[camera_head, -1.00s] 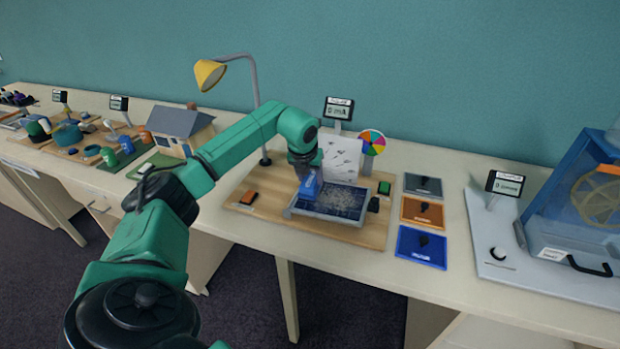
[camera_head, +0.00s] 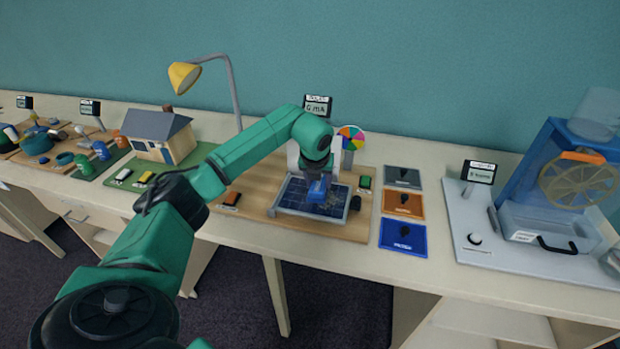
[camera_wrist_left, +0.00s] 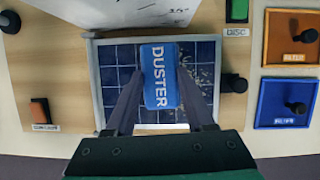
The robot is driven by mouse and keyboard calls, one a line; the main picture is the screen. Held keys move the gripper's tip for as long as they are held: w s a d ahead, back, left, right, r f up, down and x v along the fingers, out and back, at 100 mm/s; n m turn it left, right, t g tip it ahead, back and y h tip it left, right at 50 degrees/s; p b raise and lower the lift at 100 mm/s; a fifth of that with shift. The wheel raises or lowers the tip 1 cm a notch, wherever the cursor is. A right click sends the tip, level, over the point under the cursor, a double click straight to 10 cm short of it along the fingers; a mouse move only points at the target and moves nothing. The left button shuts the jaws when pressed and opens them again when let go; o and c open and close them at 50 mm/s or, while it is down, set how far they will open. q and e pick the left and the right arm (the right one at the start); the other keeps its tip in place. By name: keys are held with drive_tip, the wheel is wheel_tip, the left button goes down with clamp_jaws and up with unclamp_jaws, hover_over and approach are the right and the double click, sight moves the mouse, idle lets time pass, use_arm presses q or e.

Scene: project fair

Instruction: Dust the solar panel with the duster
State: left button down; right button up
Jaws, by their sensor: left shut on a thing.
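The solar panel (camera_head: 291,193) is a dark blue gridded plate in a pale frame, lying on a wooden board. My left gripper (camera_head: 319,178) is above the panel, shut on the blue duster (camera_head: 317,188). My right gripper is not in view.
Behind the panel stand a display (camera_head: 318,105) and a coloured disc (camera_head: 350,136). A yellow lamp (camera_head: 185,76) rises at the board's back left. A green switch (camera_head: 365,182) and small coloured plates (camera_head: 403,204) lie to the right. A model house (camera_head: 160,136) stands left.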

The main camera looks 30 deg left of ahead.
use_arm(q)
drive_tip(key=shift+w+d, duration=0.25)
drive_tip(key=shift+d, duration=0.4)
drive_tip(key=shift+w+d, duration=0.2)
drive_tip(key=shift+d, duration=0.5)
drive_tip(key=shift+w+d, duration=0.25)
drive_tip(key=shift+d, duration=0.4)
drive_tip(key=shift+w+d+f, duration=0.1)
drive_tip(key=shift+w+d, duration=0.15)
drive_tip(key=shift+d, duration=0.6)
drive_tip(key=shift+w+d, duration=0.25)
drive_tip(key=shift+d, duration=0.55)
